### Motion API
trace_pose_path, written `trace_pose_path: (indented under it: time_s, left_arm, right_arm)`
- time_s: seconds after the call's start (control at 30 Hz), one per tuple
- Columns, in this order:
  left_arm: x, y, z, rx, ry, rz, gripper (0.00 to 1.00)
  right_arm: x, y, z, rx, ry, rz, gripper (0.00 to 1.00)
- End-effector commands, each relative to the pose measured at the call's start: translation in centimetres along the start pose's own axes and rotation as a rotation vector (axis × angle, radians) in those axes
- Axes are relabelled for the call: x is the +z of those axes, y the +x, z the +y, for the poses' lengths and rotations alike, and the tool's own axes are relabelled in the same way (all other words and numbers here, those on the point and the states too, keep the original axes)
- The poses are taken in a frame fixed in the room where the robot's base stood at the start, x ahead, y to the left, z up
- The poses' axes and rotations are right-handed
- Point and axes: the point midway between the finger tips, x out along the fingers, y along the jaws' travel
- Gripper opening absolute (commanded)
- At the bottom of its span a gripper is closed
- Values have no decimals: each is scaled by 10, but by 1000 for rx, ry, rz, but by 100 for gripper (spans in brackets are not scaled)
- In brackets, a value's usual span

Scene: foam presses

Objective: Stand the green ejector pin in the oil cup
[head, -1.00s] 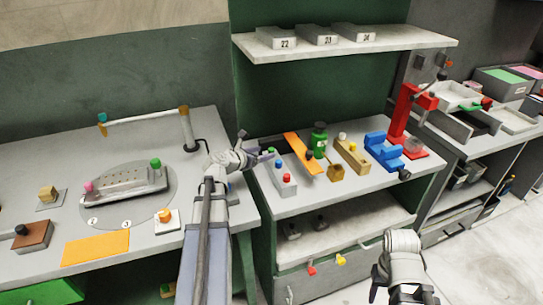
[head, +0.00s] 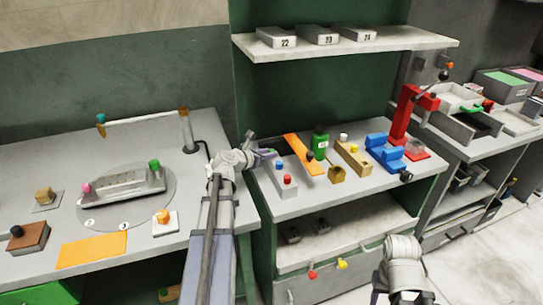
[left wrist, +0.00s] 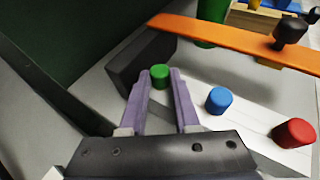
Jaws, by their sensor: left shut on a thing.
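The green ejector pin shows in the left wrist view (left wrist: 160,76) as a short green cylinder top between the purple fingers. My left gripper (head: 268,153) is shut on it at the far end of a pale pin block (head: 283,178), which also holds a blue pin (head: 280,165) and a red pin (head: 287,179). I cannot tell whether the green pin is still seated in the block. In the head view the fingers hide the pin. A small brass-coloured cup-like piece (head: 337,175), possibly the oil cup, stands right of the block. My right gripper is not clearly visible.
An orange strip (head: 302,154) lies beyond the block, with a green bottle (head: 320,141) behind it. A wooden block (head: 353,158), a blue fixture (head: 384,152) and a red press (head: 408,120) stand further right. A shelf (head: 345,42) hangs above.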

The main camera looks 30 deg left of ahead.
Motion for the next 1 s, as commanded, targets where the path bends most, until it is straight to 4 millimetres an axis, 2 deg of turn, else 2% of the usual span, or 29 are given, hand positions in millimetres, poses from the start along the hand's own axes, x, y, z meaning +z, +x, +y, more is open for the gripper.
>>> trace_pose_path:
  time_s: [0.03,0.1,0.67,0.87,1.0]
  left_arm:
    - [0,0,0,0,0,0,7]
    - [0,0,0,0,0,0,0]
    - [3,-1,0,0,0,0,0]
    - [18,-8,0,0,0,0,0]
    - [36,-15,0,0,0,0,0]
  right_arm:
    - [0,0,0,0,0,0,50]
    - [0,0,0,0,0,0,50]
    - [0,-4,0,0,0,0,50]
    - [1,-20,2,0,0,0,50]
    - [2,-38,4,0,0,0,50]
